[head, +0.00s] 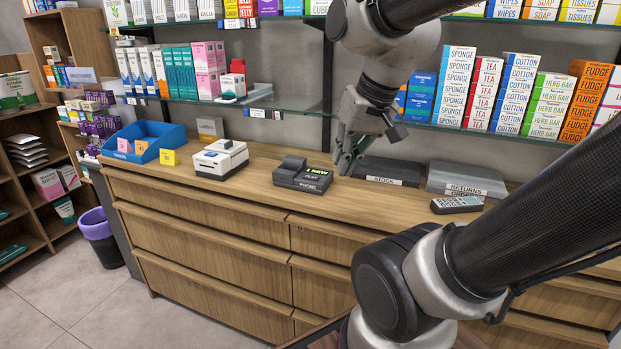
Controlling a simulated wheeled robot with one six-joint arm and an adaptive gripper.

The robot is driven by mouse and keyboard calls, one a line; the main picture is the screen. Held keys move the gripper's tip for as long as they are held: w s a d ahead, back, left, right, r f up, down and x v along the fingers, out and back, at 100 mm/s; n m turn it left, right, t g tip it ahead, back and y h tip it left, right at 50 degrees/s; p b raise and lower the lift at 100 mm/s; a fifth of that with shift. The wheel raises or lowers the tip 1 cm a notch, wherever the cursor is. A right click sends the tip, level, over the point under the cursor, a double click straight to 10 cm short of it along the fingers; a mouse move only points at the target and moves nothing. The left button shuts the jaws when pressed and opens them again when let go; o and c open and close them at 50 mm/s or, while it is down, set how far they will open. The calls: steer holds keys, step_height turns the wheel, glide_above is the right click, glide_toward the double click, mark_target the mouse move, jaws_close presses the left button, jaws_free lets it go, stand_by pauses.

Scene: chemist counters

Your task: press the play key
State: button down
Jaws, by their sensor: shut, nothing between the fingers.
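A dark answering machine (303,175) sits on the wooden counter, with a handset-like block on its left and a lit green display reading "1 NEW". A key marked "PLAY" (311,178) appears just below the display; the lettering is small. A further label is on its front edge. My gripper (347,168) is shut and empty, pointing down just to the right of the machine. It looks apart from the play key, though its exact height above the counter is hard to tell.
A white label printer-like device (221,159) and a blue tray (143,139) stand to the left. A dark box marked "STOCK" (392,172), a grey box marked "RETURNS" (466,180) and a keypad device (457,205) lie to the right. Stocked glass shelves (290,101) hang behind.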

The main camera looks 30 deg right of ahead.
steer(key=w+m+y, duration=0.2)
steer(key=w+m, duration=0.5)
steer(key=w, duration=0.2)
steer(key=m+t, duration=0.4)
steer(key=m, duration=1)
glide_above(309, 178)
step_height(309, 178, down, 5)
steer(key=shift+s+f, duration=0.1)
steer(key=shift+f, duration=0.1)
steer(key=shift+f, duration=0.1)
steer(key=shift+n, duration=0.3)
steer(key=shift+f, duration=4.35)
steer(key=shift+f, duration=0.4)
